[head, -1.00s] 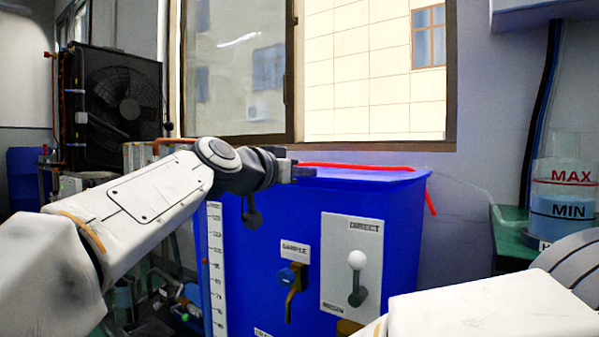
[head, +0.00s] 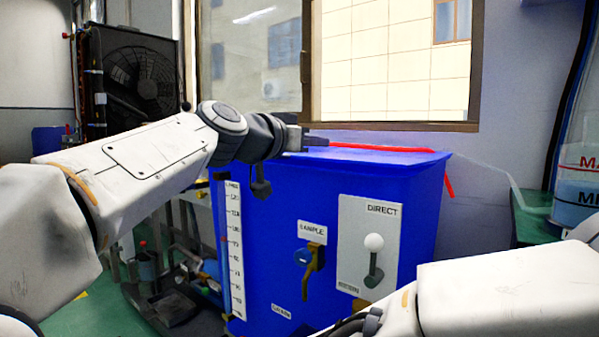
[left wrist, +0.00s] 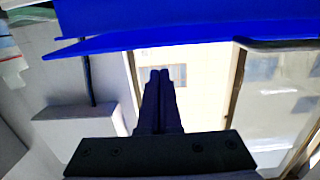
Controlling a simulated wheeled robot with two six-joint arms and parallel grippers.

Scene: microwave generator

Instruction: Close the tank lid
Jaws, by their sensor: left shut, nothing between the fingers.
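The blue tank (head: 340,225) stands in the middle of the head view. Its blue lid (head: 390,158) lies about level across the top, with a red strip along the back; I cannot tell whether it sits fully down. My left gripper (head: 308,140) is shut and empty at the lid's left end, and whether it touches is unclear. In the left wrist view the closed fingers (left wrist: 161,76) point toward the window, and a blue panel edge (left wrist: 180,37) of the tank crosses above them, apart from them in the picture. My right arm enters at lower right; its gripper is not visible.
A window (head: 390,65) is behind. A clear container (head: 578,180) with blue liquid is at right. A black fan unit (head: 135,80) and pipework are at left.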

